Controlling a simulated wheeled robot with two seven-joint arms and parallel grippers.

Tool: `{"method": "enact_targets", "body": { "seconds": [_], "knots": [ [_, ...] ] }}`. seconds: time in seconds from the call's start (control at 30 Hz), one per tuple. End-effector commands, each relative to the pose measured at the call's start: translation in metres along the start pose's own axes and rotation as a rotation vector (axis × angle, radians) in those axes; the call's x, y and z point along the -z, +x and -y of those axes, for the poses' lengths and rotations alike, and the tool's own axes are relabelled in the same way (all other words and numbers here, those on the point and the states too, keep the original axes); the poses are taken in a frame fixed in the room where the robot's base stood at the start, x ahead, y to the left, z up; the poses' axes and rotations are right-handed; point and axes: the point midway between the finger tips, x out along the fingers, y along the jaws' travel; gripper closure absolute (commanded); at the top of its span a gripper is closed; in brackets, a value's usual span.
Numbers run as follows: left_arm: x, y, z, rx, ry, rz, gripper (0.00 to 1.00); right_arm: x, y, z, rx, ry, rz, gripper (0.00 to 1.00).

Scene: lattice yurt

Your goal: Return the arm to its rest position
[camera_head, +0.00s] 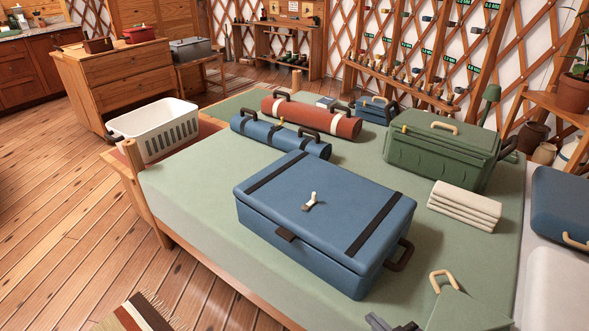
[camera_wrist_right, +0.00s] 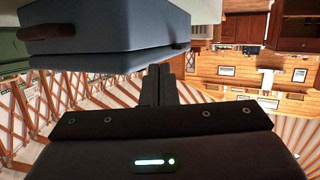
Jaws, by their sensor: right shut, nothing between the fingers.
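My right gripper (camera_head: 388,324) shows at the bottom edge of the head view, just in front of the blue suitcase. Its two dark fingers (camera_wrist_right: 159,84) are together and empty in the right wrist view. The blue suitcase (camera_head: 290,190) lies closed on the green bed cover, with dark straps and a small pale toggle on its lid. A blue case (camera_wrist_right: 110,30) fills the upper left of the wrist view, apart from the fingers. Most of my right arm is out of the picture. My left gripper is not in view.
On the bed (camera_head: 185,195) are a green case (camera_head: 435,150), folded cloths (camera_head: 465,205), a red roll (camera_head: 310,118) and a blue roll (camera_head: 275,135). A green bag (camera_head: 465,312) is close right of my right gripper. A white basket (camera_head: 155,130) stands left. The left floor is mostly clear.

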Motion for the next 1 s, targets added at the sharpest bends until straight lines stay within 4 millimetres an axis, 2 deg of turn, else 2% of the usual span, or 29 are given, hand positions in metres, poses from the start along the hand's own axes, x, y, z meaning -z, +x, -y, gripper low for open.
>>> {"method": "enact_targets", "body": {
  "seconds": [0.17,0.4,0.6,1.0],
  "knots": [
    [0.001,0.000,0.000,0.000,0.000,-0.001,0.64,0.013,-0.004,0.008,-0.125,0.015,0.244,1.00],
    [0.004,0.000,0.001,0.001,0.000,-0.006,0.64,0.026,-0.046,0.019,-0.227,0.090,0.579,1.00],
    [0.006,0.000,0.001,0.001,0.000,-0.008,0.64,0.034,-0.080,0.030,-0.245,0.148,0.752,1.00],
    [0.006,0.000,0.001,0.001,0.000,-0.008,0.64,0.047,-0.135,0.052,-0.225,0.247,0.985,1.00]
  ]
}}
